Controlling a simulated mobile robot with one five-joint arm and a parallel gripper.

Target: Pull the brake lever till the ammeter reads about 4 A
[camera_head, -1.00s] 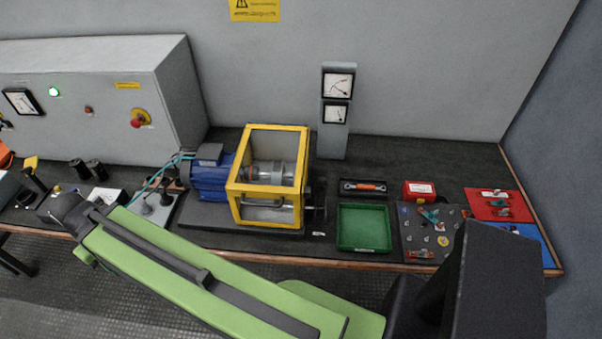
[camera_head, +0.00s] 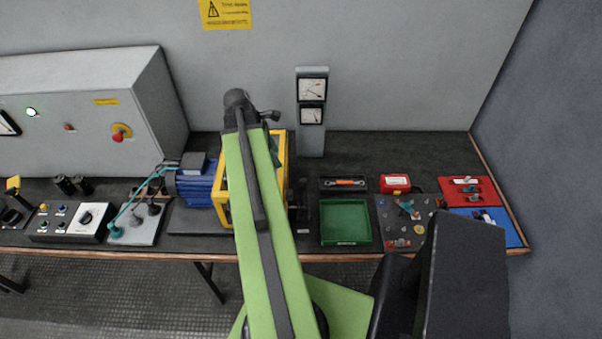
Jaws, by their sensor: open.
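Two dial meters stand on a grey post at the wall, the upper dial (camera_head: 313,89) and the lower dial (camera_head: 311,116). I cannot read their scales or tell which is the ammeter. A blue motor (camera_head: 196,186) joins a yellow-framed guard (camera_head: 221,205), partly hidden behind my green arm. A dark upright part (camera_head: 302,191) stands right of the guard. A black stick with a yellow top (camera_head: 13,184) is at the far left. I cannot tell which is the brake lever. My gripper is not visible.
A control box (camera_head: 70,232) is at left. The cabinet (camera_head: 85,90) has a red stop button (camera_head: 121,132).

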